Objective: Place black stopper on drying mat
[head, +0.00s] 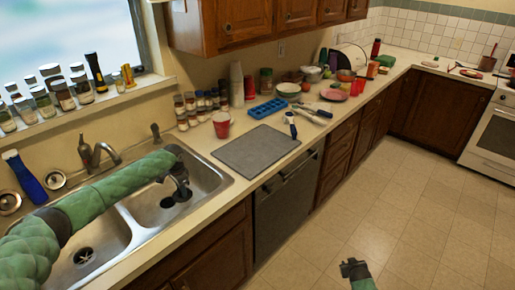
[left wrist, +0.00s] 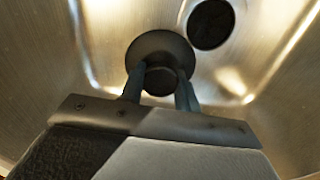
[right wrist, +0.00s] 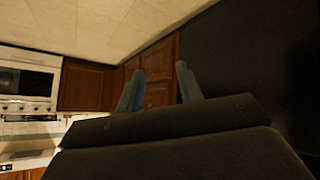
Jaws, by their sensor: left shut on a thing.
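The black stopper (left wrist: 160,50) is a round dark disc with a knob, seen in the left wrist view. My left gripper (left wrist: 160,85) is shut on its knob, with one finger on each side. In the head view, the left gripper (head: 182,190) is low in the right sink basin, and the stopper is hard to tell from the dark drain there. The grey drying mat (head: 256,150) lies flat and bare on the counter right of the sink. My right gripper (head: 354,268) is over the floor; its fingers are apart and empty in the right wrist view (right wrist: 160,80).
The sink's rim (head: 216,182) stands between the basin and the mat. The faucet (head: 97,152) is behind the basins. A red cup (head: 221,125), a blue ice tray (head: 267,108) and a white-and-blue brush (head: 291,124) border the mat's far side. Jars crowd the wall.

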